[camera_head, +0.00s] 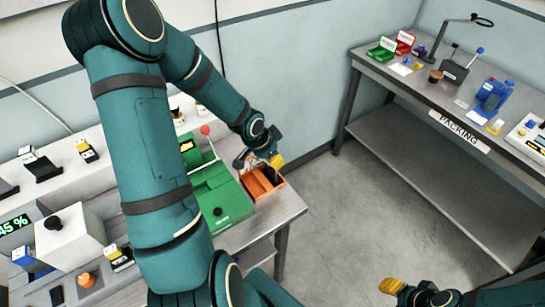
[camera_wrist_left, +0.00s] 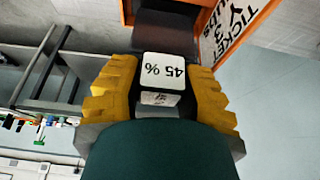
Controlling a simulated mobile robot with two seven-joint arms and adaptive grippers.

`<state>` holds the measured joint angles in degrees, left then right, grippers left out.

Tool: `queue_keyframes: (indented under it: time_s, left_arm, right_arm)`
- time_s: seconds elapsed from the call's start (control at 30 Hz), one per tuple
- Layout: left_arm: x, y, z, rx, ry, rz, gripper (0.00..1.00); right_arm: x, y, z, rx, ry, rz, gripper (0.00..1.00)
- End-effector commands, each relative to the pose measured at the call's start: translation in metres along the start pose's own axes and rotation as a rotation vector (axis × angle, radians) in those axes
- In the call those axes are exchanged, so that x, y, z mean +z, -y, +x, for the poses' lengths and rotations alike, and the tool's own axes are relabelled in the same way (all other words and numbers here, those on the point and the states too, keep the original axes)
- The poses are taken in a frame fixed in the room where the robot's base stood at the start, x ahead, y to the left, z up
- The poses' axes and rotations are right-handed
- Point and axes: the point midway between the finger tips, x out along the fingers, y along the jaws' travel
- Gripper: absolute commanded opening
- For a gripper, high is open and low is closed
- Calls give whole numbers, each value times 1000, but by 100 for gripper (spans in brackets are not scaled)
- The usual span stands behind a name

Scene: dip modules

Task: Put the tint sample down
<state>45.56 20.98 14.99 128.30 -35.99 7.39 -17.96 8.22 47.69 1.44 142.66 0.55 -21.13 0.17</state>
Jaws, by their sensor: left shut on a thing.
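The tint sample (camera_wrist_left: 163,68) is a small block with a white face marked "45 %", upside down in the left wrist view. My left gripper (camera_head: 277,160) is shut on it, with a yellow jaw on each side. In the head view the gripper is at the orange tray (camera_head: 278,186), near its back edge, and the sample cannot be made out there. An orange-edged part (camera_wrist_left: 258,22) with a printed white ticket shows beyond the sample in the wrist view. My right gripper (camera_head: 393,286) is low at the right, over the floor; its jaw opening is unclear.
A green box (camera_head: 222,204) stands left of the orange tray, near a red-knobbed lever (camera_head: 205,130). A white machine (camera_head: 70,240) and a "45 %" display (camera_head: 15,227) are at the left. The packing bench (camera_head: 420,88) stands across an open floor.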

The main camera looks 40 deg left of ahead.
Motion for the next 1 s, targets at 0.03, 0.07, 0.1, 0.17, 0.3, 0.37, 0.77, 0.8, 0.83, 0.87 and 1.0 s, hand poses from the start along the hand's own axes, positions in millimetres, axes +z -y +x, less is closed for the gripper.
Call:
queue_keyframes:
  time_s: [0.03, 0.07, 0.1, 0.17, 0.3, 0.37, 0.77, 0.8, 0.83, 0.87, 1.0]
  left_arm:
    - [1, 0, 3, 0, 0, 0, 0]
    - [1, 0, 2, 1, 0, 0, 48]
    - [1, 0, 2, 1, 0, 0, 61]
    - [0, 0, 1, 0, 0, 0, 61]
    - [0, 0, 1, 0, 0, 0, 61]
    - [0, 0, 1, 0, 0, 0, 61]
    - [-2, 1, -46, -2, 0, -5, 61]
    - [-2, 1, -55, -3, 1, -5, 61]
    - [-2, 1, -61, -2, 1, -5, 61]
    - [-2, 1, -67, -2, 1, -5, 61]
    - [-2, 1, -94, -2, 1, -5, 61]
  right_arm:
    - [0, -1, 3, 0, 0, 0, 47]
    - [0, -1, 2, 0, 1, 0, 47]
    - [0, 0, 2, 0, 1, 0, 47]
    - [0, 0, 1, 0, 1, 0, 47]
    - [0, 0, 1, 0, 0, 0, 47]
    - [0, 0, 1, 0, 0, 0, 47]
    - [-3, 9, -28, -4, 1, 0, 47]
    - [-4, 11, -33, -5, 1, 0, 47]
    - [-4, 12, -37, -6, 1, 1, 47]
    - [-4, 13, -41, -6, 1, 1, 47]
    - [-7, 20, -56, -8, 3, -2, 47]
